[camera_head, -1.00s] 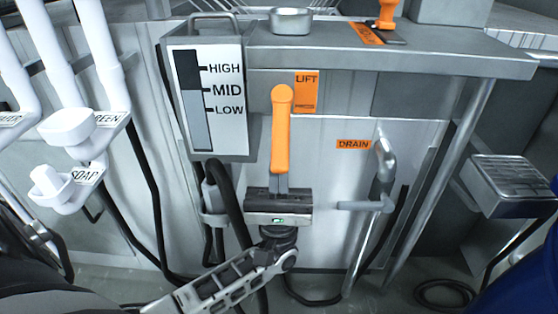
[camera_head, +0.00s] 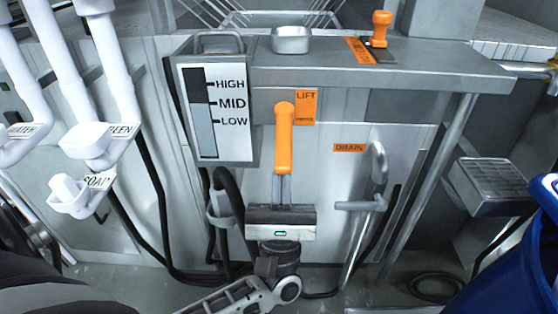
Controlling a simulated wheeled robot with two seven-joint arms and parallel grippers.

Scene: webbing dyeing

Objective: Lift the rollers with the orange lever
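The orange lever (camera_head: 284,138) stands upright on the front of the grey machine, left of and below the orange LIFT label (camera_head: 306,107). My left gripper (camera_head: 283,188) comes up from below, its arm entering at the bottom of the picture. Narrow grey parts in line with the lever's lower end sit between the two. I cannot tell whether its fingers hold the lever. My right gripper is not in view. I cannot make out the rollers clearly.
A level gauge (camera_head: 210,112) marked HIGH, MID and LOW is left of the lever. A bent metal drain handle (camera_head: 377,180) is to the right. A grey shelf (camera_head: 430,70) juts out above. White pipes (camera_head: 110,55) are at left; a blue bin (camera_head: 515,265) is at lower right.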

